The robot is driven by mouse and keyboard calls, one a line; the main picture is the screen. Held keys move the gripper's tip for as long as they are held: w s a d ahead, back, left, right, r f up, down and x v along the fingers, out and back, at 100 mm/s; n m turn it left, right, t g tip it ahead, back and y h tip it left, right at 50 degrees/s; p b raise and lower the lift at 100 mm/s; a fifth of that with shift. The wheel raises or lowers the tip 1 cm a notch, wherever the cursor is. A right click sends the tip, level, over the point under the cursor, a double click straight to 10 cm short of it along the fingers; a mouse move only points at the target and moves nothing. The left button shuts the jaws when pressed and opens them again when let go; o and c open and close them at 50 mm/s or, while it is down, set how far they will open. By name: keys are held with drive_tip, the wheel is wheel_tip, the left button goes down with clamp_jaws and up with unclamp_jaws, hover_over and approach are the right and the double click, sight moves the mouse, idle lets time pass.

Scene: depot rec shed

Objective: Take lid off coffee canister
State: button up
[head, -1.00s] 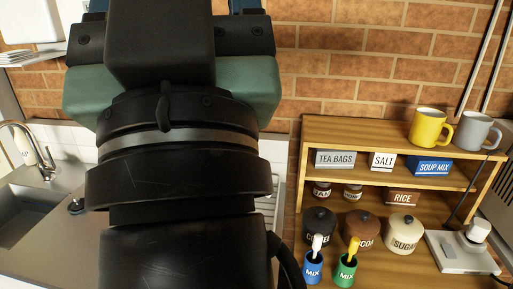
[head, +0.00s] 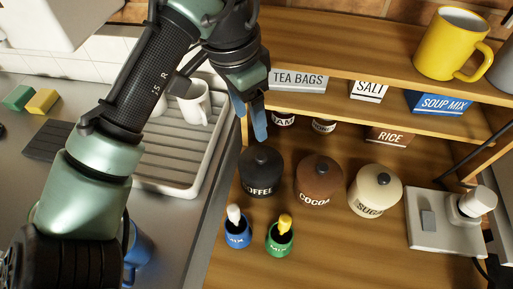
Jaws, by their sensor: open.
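The coffee canister (head: 262,183) is black with a white COFFEE label and stands on the wooden shelf unit's lower surface. Its dark lid (head: 261,157) has a round knob and sits on top. My gripper (head: 254,122) is above the canister, with blue fingers pointing down toward the lid. The fingers appear apart from the knob, and nothing shows between them. They overlap each other in this view, so the gap between them is hard to see.
A brown cocoa canister (head: 318,182) and cream sugar canister (head: 374,192) stand to the right. Blue (head: 238,236) and green (head: 280,241) MIX pots stand in front. The shelf (head: 370,101) overhangs behind. A draining rack (head: 165,178) with white mugs lies left.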

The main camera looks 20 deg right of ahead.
sight(261, 156)
drive_tip(key=f, duration=0.3)
drive_tip(key=d+f, duration=0.1)
drive_tip(key=f, duration=0.3)
drive_tip(key=d+f, duration=0.1)
drive_tip(key=f, duration=0.3)
drive_tip(key=shift+s+f, duration=0.15)
drive_tip(key=shift+s, duration=0.05)
clamp_jaws()
